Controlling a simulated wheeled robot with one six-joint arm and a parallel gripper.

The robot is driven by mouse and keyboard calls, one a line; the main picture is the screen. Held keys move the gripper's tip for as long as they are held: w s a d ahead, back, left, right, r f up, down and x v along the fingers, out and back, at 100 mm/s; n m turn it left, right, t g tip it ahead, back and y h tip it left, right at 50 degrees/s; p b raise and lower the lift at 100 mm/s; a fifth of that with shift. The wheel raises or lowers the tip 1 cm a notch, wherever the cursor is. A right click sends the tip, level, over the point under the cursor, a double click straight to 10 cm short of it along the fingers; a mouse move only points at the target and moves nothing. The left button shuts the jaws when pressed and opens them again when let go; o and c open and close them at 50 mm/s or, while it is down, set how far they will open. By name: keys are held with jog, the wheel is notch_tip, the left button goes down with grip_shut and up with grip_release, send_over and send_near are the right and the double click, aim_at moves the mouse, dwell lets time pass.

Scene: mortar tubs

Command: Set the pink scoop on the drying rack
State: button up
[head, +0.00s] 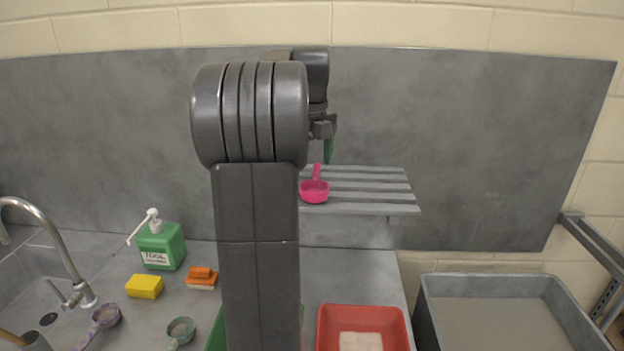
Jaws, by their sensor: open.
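The pink scoop (315,190) rests on the left part of the grey slatted drying rack (380,208), with its bowl toward me and its handle pointing back. My gripper (328,150) is above the rack, just behind and above the end of the scoop's handle. It is open and appears apart from the scoop; a green finger shows, and the rest is small or hidden. My arm covers the left end of the rack.
On the counter are a green soap bottle (161,246), yellow sponge (145,287), orange brush (202,279), purple scoop (105,316), grey-green scoop (181,331) and red tub (400,330). A grey tub (428,305) stands right. The rack's right side is clear.

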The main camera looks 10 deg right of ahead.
notch_tip(320, 180, up, 5)
jog(key=shift+r, duration=0.15)
dwell(1.5)
